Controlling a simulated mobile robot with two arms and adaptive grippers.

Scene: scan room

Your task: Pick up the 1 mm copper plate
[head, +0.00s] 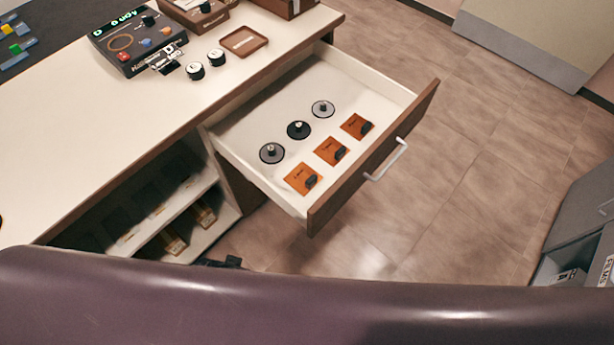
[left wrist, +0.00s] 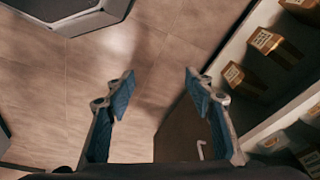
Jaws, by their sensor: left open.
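The plates do not show in that view. My right gripper is not in view.
The drawer (head: 372,82) also holds three round grey and black discs with knobs. Its brown front has a handle (head: 386,160). The desk (head: 75,120) carries a control box (head: 137,40). Shelves below hold boxes, also seen at right in the left wrist view (left wrist: 245,85).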

